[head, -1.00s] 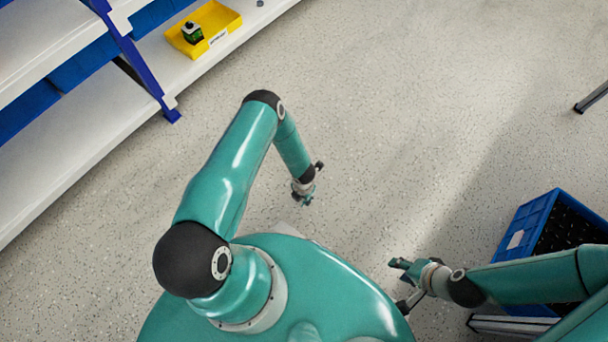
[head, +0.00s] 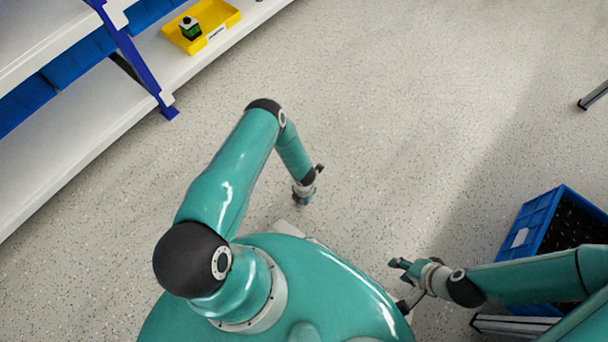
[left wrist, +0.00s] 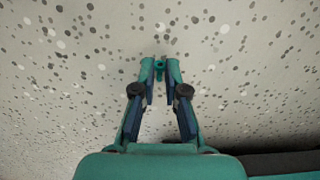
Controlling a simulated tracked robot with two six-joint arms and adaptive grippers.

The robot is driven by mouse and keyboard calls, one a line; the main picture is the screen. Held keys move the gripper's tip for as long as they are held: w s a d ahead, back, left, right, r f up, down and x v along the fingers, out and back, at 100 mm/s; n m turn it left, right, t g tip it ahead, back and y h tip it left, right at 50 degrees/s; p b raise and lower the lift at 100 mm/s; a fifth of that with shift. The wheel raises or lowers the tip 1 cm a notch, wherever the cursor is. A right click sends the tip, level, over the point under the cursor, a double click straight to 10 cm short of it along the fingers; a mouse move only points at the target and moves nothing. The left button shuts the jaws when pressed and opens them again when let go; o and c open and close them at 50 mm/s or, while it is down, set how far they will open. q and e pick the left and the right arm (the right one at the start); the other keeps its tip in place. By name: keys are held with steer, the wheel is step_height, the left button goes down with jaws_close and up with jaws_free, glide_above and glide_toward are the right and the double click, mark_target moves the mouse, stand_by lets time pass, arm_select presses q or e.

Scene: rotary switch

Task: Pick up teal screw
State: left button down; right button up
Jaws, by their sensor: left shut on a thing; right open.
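The teal screw (left wrist: 160,69) shows in the left wrist view as a small teal piece between my left fingertips, over the speckled floor. My left gripper (left wrist: 160,78) is shut on it. In the head view my left gripper (head: 302,199) points down over the floor just beyond my base, and the screw is too small to make out there. My right gripper (head: 396,266) is open and empty, to the right of my base.
A white shelf (head: 95,140) with blue bins stands at the left. A yellow tray (head: 222,35) on it holds a dark green item (head: 190,29). A blue crate (head: 537,218) with dark contents stands at the right. The middle floor is clear.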

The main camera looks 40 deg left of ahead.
arm_select(q)
steer(key=shift+r+p, duration=0.45)
steer(key=shift+r, duration=0.3)
step_height(320, 180, up, 18)
steer(key=p, duration=0.6)
steer(key=shift+r, duration=0.25)
steer(key=shift+r+p, duration=0.2)
steer(key=shift+p, duration=0.15)
steer(key=shift+r+p, duration=0.65)
steer(key=shift+r, duration=0.45)
